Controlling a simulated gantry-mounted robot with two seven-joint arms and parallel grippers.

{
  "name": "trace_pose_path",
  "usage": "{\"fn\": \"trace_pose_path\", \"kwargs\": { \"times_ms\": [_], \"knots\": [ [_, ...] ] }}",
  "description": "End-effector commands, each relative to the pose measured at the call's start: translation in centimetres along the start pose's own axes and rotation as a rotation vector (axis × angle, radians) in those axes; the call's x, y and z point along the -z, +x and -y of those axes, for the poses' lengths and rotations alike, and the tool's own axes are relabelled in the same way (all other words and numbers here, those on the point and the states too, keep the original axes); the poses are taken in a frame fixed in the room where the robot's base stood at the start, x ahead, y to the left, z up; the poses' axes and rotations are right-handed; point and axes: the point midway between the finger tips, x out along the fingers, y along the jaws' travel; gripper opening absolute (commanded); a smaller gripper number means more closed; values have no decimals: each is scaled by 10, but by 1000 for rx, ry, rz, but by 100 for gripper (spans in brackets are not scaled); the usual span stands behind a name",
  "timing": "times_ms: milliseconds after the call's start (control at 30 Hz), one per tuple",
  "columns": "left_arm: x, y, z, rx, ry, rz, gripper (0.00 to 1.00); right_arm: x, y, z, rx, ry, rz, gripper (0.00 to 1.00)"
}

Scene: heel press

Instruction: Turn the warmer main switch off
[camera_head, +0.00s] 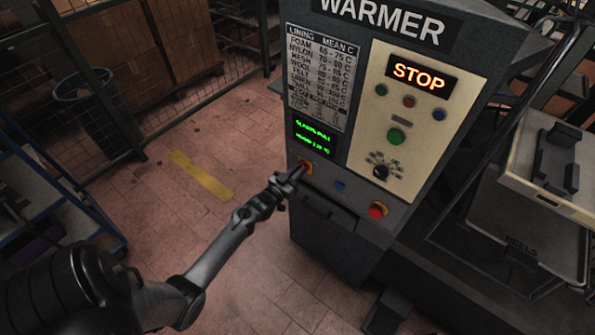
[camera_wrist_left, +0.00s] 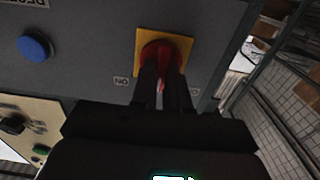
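The main switch is a red knob (camera_wrist_left: 166,47) on a yellow plate (camera_wrist_left: 149,37) on the warmer's dark front panel. In the head view its yellow plate (camera_head: 305,166) shows at the panel's lower left, partly covered by my gripper. My left gripper (camera_head: 296,173) reaches it from the left. In the wrist view the two fingers of the left gripper (camera_wrist_left: 163,78) lie close together, one on each side of the knob's red handle. A small ON label (camera_wrist_left: 121,81) sits beside the plate. My right gripper is not in view.
The warmer's STOP sign (camera_head: 417,76) and green text display (camera_head: 314,136) are lit. Right of the switch are a blue button (camera_head: 340,187) and a red emergency button (camera_head: 378,210). A beige box (camera_head: 530,158) stands at right. Floor left of the machine is open.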

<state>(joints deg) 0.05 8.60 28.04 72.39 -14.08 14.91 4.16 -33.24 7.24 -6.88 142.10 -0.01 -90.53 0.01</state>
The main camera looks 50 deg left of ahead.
Motion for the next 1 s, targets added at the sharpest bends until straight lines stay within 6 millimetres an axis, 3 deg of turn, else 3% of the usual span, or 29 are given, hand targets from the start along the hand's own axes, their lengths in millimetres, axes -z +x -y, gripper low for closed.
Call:
{"fn": "trace_pose_path", "kwargs": {
  "times_ms": [33,133,167,567,1000],
  "knots": [
    [-1,0,0,0,0,1,23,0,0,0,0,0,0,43],
    [0,0,0,0,0,1,38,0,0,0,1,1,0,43],
    [0,0,0,0,1,1,39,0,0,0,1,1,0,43],
    [0,-8,0,0,1,1,39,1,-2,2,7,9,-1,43],
    [0,-77,0,1,1,3,39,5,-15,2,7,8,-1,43]
  ]
}}
